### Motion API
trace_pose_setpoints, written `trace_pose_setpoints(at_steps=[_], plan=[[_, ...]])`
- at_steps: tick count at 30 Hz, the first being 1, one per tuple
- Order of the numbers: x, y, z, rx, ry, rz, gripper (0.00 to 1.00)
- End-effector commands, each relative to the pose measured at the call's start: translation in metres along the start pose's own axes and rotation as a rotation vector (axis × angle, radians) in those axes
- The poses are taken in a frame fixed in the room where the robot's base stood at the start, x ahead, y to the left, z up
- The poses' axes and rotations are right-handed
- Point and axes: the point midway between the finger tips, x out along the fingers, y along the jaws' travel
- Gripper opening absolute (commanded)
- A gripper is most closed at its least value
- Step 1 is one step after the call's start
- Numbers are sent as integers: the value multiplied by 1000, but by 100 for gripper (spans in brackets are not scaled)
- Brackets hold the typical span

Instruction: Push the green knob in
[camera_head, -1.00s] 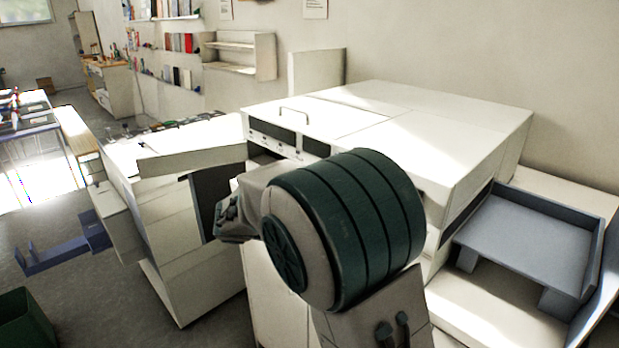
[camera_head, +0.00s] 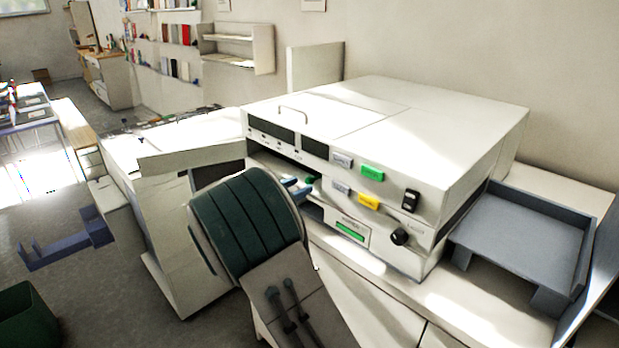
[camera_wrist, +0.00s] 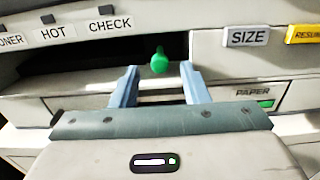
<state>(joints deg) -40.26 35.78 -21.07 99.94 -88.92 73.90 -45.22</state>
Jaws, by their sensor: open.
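The green knob (camera_wrist: 158,61) sticks out in front of the dark slot of the white machine (camera_head: 440,125). In the head view a small part of the knob (camera_head: 310,180) shows just beyond my fingertips. My gripper (camera_wrist: 159,70) is open and empty, with its two blue-grey fingers to the left and right of the knob in the wrist view. Whether a finger touches the knob I cannot tell. In the head view my gripper (camera_head: 296,187) is at the machine's front, and my arm hides part of the lower front.
The machine's front carries a green button (camera_head: 373,173), a yellow button (camera_head: 368,201), a black switch (camera_head: 410,200) and a black dial (camera_head: 400,237). A grey tray (camera_head: 530,235) stands at the right. A panel labelled PAPER (camera_wrist: 252,92) is right of my fingers.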

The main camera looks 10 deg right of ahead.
Motion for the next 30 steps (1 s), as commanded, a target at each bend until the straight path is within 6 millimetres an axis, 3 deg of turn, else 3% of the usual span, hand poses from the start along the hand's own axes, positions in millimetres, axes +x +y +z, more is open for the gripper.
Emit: trace_pose_setpoints(at_steps=[3, 9, 20, 24, 25, 30], plan=[[22, 0, 2, 1, 0, -1, 41], [43, 0, 0, 0, 1, 1, 41], [49, 0, 0, 1, 1, 1, 41], [48, 0, 0, 1, 1, 1, 5], [48, 0, 0, 1, 1, 1, 0], [48, 1, 0, 2, 1, 3, 0]])
